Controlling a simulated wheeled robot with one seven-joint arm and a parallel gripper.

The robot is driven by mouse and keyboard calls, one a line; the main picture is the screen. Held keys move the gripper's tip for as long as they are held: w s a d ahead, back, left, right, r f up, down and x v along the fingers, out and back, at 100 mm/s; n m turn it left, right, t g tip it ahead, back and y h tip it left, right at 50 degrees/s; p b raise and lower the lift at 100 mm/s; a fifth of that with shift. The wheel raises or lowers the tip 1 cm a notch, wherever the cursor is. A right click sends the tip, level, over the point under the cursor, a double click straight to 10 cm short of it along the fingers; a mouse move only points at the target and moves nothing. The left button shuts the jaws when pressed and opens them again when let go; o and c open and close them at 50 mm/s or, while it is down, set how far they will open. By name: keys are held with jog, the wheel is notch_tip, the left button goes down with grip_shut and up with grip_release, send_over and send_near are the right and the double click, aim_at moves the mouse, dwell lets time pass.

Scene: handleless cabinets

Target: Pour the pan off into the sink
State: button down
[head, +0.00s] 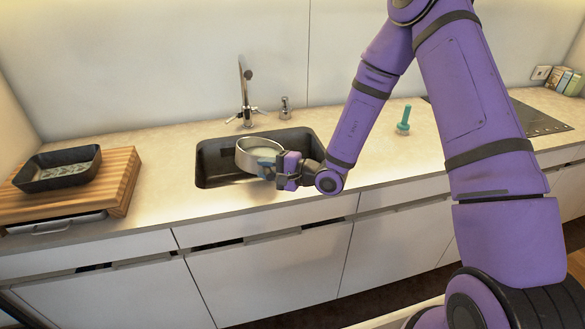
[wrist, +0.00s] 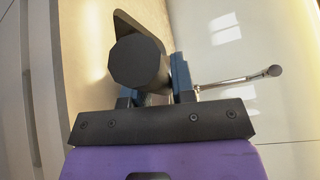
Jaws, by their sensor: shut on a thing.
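The pan (head: 247,163) is a round, silvery vessel held over the sink in the head view. Its open top faces mostly up, and a pale surface shows inside; I cannot tell if it is liquid. My gripper (head: 275,168) is at its right side, shut on its handle.
A chrome tap (head: 245,90) stands behind the sink, with a soap dispenser (head: 285,108) to its right. A black dish (head: 58,170) rests on a wooden board (head: 118,183) at left. A teal upright object (head: 404,120) and a dark hob (head: 525,118) are at right.

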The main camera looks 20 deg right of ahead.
jog(key=shift+w+d+r+m+t+y, duration=0.2)
jog(key=shift+w+d+m, duration=0.15)
jog(key=shift+d, duration=0.25)
jog(key=shift+w+d+r+m+t+y, duration=0.1)
jog(key=shift+w+d+r+m+y, duration=0.15)
jog(key=shift+d+m, duration=0.25)
jog(key=shift+w+d, duration=0.1)
jog(key=shift+d, duration=0.2)
jog(key=shift+w+d+r+m, duration=0.1)
jog(key=shift+w+d+m, duration=0.05)
jog(key=shift+d+m, duration=0.15)
jog(key=shift+w+d+y, duration=0.2)
jog(key=shift+d+y, duration=0.05)
jog(key=shift+d, duration=0.1)
jog(key=shift+w+d+r+m+t+y+p, duration=0.15)
jog(key=shift+w+d+m+t+y+p, duration=0.15)
jog(key=shift+d+m, duration=0.35)
dwell(0.5)
jog(key=shift+w+d+m+t+y+p, duration=0.2)
jog(key=shift+w+d+m+t, duration=0.15)
jog(key=shift+d+m, duration=0.25)
jog(key=shift+w+d+m+t+y+p, duration=0.1)
jog(key=shift+w+d+m+t+p, duration=0.15)
jog(key=shift+d+m, duration=0.4)
jog(key=shift+w+d+m+t+y+p, duration=0.15)
jog(key=shift+w+d+m+t, duration=0.25)
jog(key=shift+d, duration=0.35)
dwell(1.5)
